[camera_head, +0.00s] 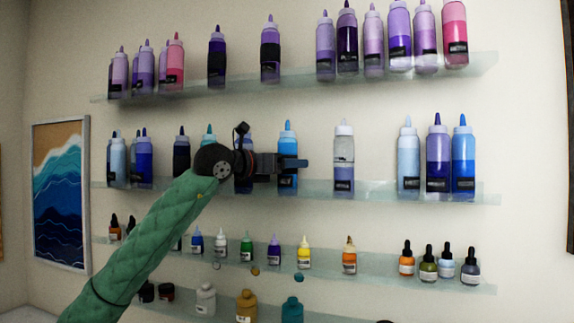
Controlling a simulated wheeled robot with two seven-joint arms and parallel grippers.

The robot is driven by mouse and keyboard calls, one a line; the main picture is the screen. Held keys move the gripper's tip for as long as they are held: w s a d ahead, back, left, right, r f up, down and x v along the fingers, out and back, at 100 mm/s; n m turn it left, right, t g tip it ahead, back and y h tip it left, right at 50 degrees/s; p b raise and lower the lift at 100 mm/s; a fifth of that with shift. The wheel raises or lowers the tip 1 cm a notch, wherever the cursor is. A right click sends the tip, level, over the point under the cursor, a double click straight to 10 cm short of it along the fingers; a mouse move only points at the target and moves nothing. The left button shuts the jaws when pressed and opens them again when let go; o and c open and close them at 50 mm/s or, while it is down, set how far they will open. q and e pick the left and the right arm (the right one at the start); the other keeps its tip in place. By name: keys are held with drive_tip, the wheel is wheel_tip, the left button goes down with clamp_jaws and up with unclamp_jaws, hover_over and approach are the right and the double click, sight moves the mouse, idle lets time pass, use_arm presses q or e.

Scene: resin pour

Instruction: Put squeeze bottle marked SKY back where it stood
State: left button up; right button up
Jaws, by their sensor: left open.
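A bright blue squeeze bottle with a blue tip (287,142) stands upright on the middle glass shelf (385,199). I cannot read its label, so I cannot tell whether it is the one marked SKY. My left gripper (293,163) is open at this bottle, across its middle, and hides part of it. Whether the fingers touch it is not clear. My left arm comes up from the lower left in a green sleeve. My right gripper is not in view.
A darker blue bottle (243,183) stands just left, partly behind my wrist. A clear-and-lilac bottle (343,180) stands to the right, with a gap before a pale blue bottle (408,160). The upper shelf (250,88) and lower shelf (385,277) hold more bottles.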

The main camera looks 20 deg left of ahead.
use_arm(q)
drive_tip(key=shift+s+a, duration=0.15)
drive_tip(key=shift+s, duration=0.05)
drive_tip(key=shift+s+a+b, duration=0.15)
drive_tip(key=shift+s+b, duration=0.05)
drive_tip(key=shift+b, duration=0.1)
drive_tip(key=b+v, duration=0.1)
drive_tip(key=v, duration=0.3)
drive_tip(key=shift+s+a+f+b, duration=0.2)
drive_tip(key=shift+s+b, duration=0.1)
drive_tip(key=shift+b, duration=0.1)
drive_tip(key=b+v, duration=0.1)
drive_tip(key=v, duration=0.5)
drive_tip(key=shift+s+r+b, duration=0.15)
drive_tip(key=shift+r+b, duration=0.05)
drive_tip(key=shift+b, duration=0.15)
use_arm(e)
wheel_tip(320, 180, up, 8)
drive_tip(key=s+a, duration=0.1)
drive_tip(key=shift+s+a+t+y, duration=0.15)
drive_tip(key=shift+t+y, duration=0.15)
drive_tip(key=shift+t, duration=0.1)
